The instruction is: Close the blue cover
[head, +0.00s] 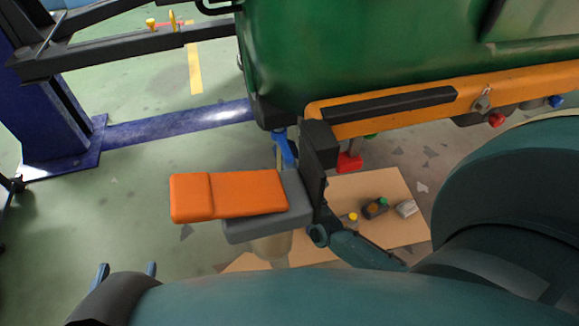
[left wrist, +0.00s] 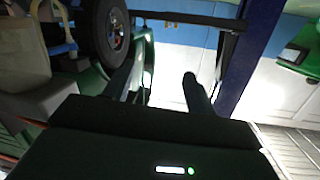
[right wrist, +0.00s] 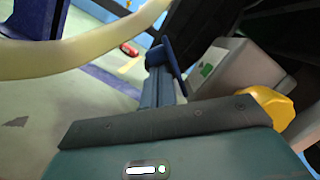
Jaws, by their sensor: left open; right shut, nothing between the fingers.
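No piece is plain as the blue cover. A small bright blue part (head: 283,148) shows in the head view under the green body's lower corner, left of the black block. Its shape is partly hidden, and I cannot tell whether it is the cover. My left gripper (head: 127,270) is open and empty at the lower left, well apart from the seat and the blue part. Its spread dark fingers (left wrist: 160,82) also show in the left wrist view. My right gripper (right wrist: 160,72) is shut and empty. A dark blue rounded piece overlaps its fingertips, and contact is unclear.
The green body (head: 380,50) fills the upper right. An orange seat (head: 230,194) on a grey base stands in the middle. Cardboard (head: 340,195) with bottles lies on the floor. A pale curved tube (right wrist: 75,52) and yellow cap (right wrist: 272,106) are close to my right gripper. Floor at left is open.

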